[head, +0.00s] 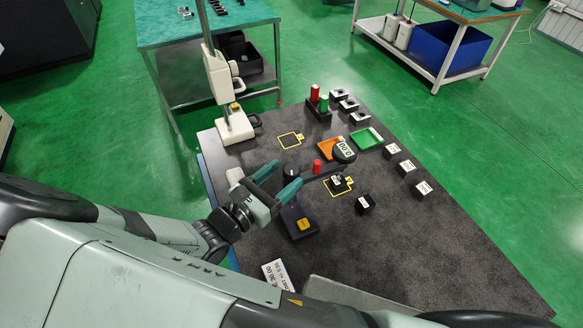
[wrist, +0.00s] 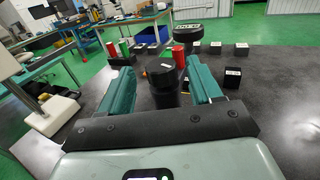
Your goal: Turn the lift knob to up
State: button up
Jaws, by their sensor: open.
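My gripper (head: 286,175) is open, its two teal fingers reaching out over the dark table. A round black knob (head: 291,172) shows between the fingertips; I take it for the lift knob. In the wrist view the black knob (wrist: 163,76) stands upright between the open fingers, with a visible gap on both sides. Neither finger appears to touch it. Its marking and which way it is turned cannot be made out. My gripper also shows in the wrist view (wrist: 158,68).
A red cylinder (head: 317,166) and a round gauge (head: 344,151) are to the right. A white column stand (head: 234,127) rises at the left. The table's right front is clear.

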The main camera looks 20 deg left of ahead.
aim_at(286, 175)
jog(key=shift+x, duration=1.8)
jog(key=c, duration=0.9)
